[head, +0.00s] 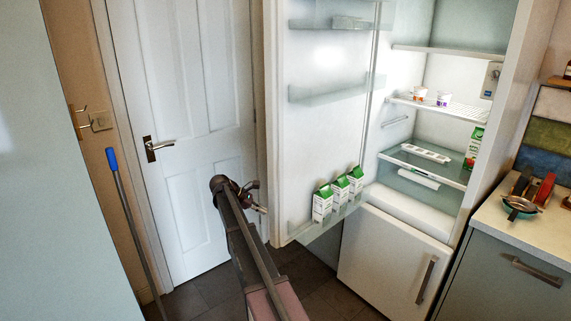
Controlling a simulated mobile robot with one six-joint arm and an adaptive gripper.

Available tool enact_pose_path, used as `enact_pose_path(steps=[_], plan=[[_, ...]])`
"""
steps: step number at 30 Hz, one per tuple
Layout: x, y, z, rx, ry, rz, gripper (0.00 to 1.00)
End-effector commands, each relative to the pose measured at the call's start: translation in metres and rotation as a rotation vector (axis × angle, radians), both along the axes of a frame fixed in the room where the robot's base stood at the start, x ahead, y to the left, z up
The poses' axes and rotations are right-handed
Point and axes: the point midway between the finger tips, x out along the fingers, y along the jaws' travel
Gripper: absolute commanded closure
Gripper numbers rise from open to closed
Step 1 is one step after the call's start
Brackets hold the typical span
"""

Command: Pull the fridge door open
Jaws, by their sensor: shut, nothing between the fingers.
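The fridge (448,148) stands on the right with its inside in view. Its door (327,130) stands wide open, swung to the left, with its inner side and shelf bins facing me. My gripper (259,198) is shut and empty at the end of my arm, near the door's lower left edge in the picture. Whether it touches the door I cannot tell. The door's outer side and its handle are hidden. A lower door or drawer (393,262) with a grey handle is shut below the fridge compartment.
Several green and white cartons (340,192) stand in the door's bottom bin. A white room door (187,120) is shut behind my arm. A blue-tipped pole (133,225) leans at left. A counter (520,215) with utensils borders the fridge at right. Dark floor tiles are clear.

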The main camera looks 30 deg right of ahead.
Motion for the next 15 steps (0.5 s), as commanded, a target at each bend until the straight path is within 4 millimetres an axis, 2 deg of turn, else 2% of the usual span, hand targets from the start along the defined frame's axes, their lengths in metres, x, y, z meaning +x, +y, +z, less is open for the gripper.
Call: enact_pose_path(steps=[1, 3, 9, 15], plan=[[-0.013, -0.001, -0.006, 0.051, -0.028, -0.004, 1.0], [-0.021, -0.002, -0.015, 0.128, -0.065, -0.003, 1.0], [-0.039, -0.009, -0.036, 0.354, -0.171, 0.003, 1.0], [-0.053, -0.012, -0.046, 0.57, -0.302, 0.012, 1.0]])
